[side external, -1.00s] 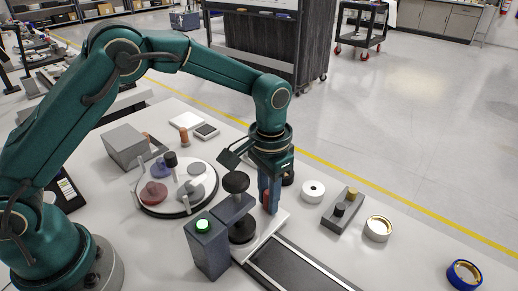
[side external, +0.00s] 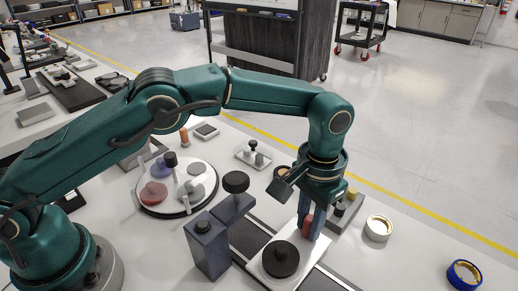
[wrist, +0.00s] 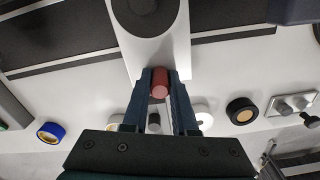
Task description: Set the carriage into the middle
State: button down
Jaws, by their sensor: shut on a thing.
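The carriage (side external: 262,268) is a white plate with a black disc (side external: 281,260) on top and an upright red handle (side external: 308,226) at its far right end. It sits across a dark track with pale edges. My gripper (side external: 311,232) points down with its fingers shut around the red handle. In the wrist view the handle (wrist: 160,84) is between the fingertips and the carriage plate (wrist: 152,52) extends away from it. A dark head with a black knob (side external: 235,182) stands left of the carriage, and the disc is clear of it.
A dark box (side external: 208,252) with an unlit round top stands left of the track. A turntable (side external: 150,206) with coloured pieces is farther left. A block with knobs, a white ring (side external: 378,229) and a blue ring (side external: 465,274) lie right. A small pegged tray (side external: 243,157) lies behind.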

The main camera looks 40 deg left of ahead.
jog(key=shift+w, duration=0.1)
jog(key=c, duration=0.7)
grip_release()
jog(key=shift+r, duration=2.6)
